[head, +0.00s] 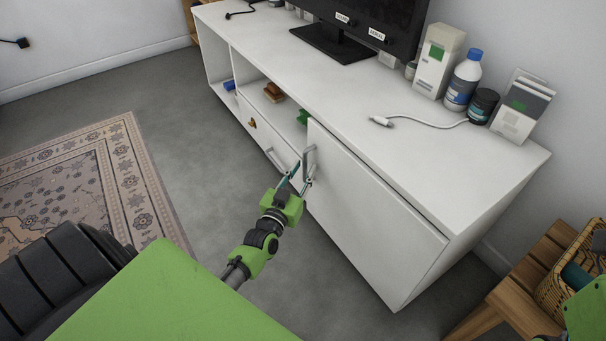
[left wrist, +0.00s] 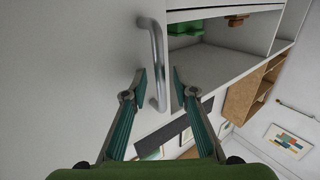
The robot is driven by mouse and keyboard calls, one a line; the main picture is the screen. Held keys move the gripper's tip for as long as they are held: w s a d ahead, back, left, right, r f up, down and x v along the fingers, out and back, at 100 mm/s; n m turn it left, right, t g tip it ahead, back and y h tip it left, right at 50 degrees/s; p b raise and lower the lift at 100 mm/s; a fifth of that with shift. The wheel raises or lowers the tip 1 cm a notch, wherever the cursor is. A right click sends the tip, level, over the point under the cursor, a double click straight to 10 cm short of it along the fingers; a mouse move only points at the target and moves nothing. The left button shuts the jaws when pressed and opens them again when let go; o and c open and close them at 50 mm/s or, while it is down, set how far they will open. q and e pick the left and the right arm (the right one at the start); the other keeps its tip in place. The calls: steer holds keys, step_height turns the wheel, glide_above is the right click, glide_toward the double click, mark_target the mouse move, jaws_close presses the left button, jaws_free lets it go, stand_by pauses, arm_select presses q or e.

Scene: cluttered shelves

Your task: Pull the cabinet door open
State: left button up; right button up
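The cabinet door (head: 365,205) is the flat white panel at the right end of the long white cabinet (head: 470,200). It looks shut or nearly so. Its grey bar handle (head: 309,160) is upright near the door's left edge. In the left wrist view, the handle (left wrist: 158,60) curves down from the top. My left gripper (head: 300,178) is open at the handle. In the left wrist view, the left gripper's fingertips (left wrist: 160,86) are on either side of the handle's lower part, with gaps visible. My right gripper is out of view.
Left of the door are open shelves and a drawer (head: 262,135) with its own handle. A monitor (head: 370,20), bottles and boxes stand on top. A wooden stool (head: 525,285) with a basket (head: 572,275) is at right. Grey floor before the door is clear.

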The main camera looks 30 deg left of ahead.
arm_select(q)
steer(key=shift+w, duration=0.15)
jaws_close()
